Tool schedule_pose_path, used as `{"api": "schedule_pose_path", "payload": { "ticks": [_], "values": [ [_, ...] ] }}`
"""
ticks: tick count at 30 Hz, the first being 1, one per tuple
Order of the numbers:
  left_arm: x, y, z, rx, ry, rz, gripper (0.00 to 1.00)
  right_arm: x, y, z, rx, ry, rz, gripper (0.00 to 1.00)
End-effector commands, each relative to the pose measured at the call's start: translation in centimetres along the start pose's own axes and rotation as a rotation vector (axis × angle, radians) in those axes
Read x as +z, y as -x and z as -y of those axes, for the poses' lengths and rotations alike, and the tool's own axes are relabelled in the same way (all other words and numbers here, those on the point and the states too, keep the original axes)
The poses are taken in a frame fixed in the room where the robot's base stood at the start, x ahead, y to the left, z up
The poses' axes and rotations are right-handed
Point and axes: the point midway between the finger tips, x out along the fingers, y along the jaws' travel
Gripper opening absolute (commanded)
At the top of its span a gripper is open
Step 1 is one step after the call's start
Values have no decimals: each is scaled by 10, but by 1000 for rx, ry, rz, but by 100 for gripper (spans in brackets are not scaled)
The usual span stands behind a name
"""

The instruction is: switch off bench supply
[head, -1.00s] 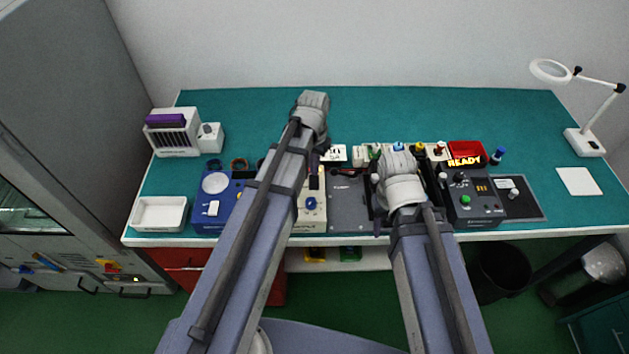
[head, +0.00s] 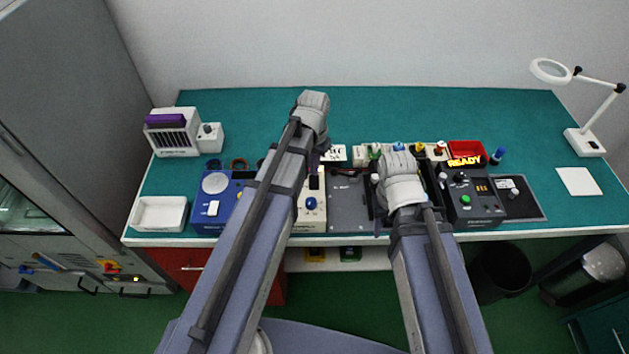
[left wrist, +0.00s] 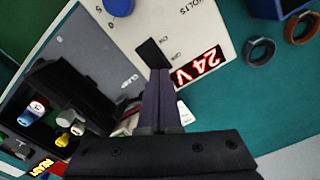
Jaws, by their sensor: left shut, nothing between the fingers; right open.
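The bench supply (head: 312,215) is a cream box with a blue knob (head: 310,203), near the front middle of the bench, partly behind my left arm. In the left wrist view its panel (left wrist: 195,20) shows a lit red 24 V display (left wrist: 197,66), the word VOLTS and a black rocker switch (left wrist: 153,54) with small labels. My left gripper (left wrist: 165,74) is shut and empty, its tips over the switch's lower edge; I cannot tell whether they touch. The switch's position is unclear. My right gripper (head: 378,210) is to the right of the supply, its fingers mostly hidden by the wrist.
A blue unit (head: 212,187) stands left of the supply and a grey clip fixture (head: 347,205) right of it. A white tray (head: 159,214) is at the front left. The bench's back is clear.

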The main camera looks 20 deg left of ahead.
Motion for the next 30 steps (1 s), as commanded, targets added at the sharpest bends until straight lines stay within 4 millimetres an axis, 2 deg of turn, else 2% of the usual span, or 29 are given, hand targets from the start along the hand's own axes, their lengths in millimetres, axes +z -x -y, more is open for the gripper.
{"api": "schedule_pose_path", "payload": {
  "ticks": [30],
  "values": [
    [0, -14, 0, 0, 0, 0, 0, -1, -14, 1, 0, 0, 0, 50]
  ]
}}
